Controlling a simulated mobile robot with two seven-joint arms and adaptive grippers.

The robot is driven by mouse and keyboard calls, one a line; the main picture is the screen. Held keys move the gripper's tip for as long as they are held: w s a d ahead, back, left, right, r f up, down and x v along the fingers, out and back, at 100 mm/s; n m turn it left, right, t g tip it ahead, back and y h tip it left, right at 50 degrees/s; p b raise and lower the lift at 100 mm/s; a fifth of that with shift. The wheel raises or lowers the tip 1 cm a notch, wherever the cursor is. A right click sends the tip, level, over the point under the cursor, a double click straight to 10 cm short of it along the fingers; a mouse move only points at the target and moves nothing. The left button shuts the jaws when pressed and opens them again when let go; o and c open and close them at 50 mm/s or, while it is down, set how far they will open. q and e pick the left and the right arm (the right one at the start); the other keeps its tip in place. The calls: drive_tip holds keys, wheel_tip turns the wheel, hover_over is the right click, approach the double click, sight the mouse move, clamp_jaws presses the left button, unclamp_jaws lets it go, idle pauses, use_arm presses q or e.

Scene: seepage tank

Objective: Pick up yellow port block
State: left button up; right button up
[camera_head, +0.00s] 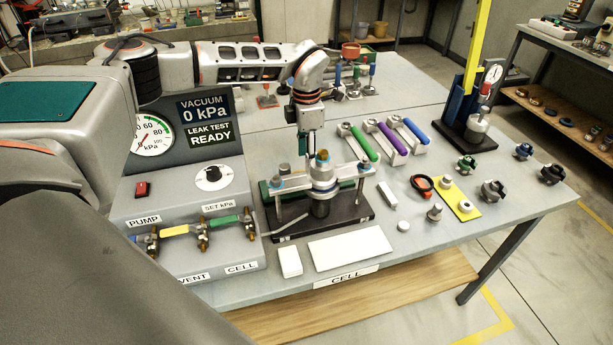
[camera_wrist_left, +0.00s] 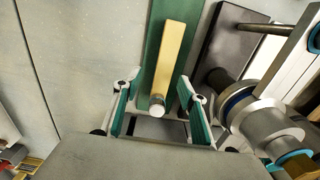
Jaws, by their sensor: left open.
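In the left wrist view the yellow port block (camera_wrist_left: 172,55) is a long, narrow bar with a round metal port at its near end. It lies on a green strip (camera_wrist_left: 153,38). My left gripper (camera_wrist_left: 158,84) is open, with its two teal-padded fingers on either side of the block's near end; I cannot tell whether they touch it. In the head view my left gripper (camera_head: 306,152) points down behind the clamped metal cell (camera_head: 321,185). I cannot make out the block there, behind the gripper and cell. My right gripper is not in view.
The cell's black base (camera_head: 345,217) and clamp bar stand close beside the gripper. The vacuum console (camera_head: 190,195) is to the left. Green, purple and blue-handled tools (camera_head: 385,138) lie to the right. A separate yellow plate (camera_head: 467,207) carries metal fittings.

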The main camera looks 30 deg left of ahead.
use_arm(q)
drive_tip(key=f, duration=0.3)
drive_tip(key=shift+s+d+f+p, duration=0.2)
drive_tip(key=shift+s+f+p, duration=0.05)
drive_tip(key=shift+s+p, duration=0.15)
drive_tip(key=shift+w+f, duration=0.1)
drive_tip(key=shift+f, duration=0.5)
clamp_jaws()
drive_tip(key=shift+r, duration=0.1)
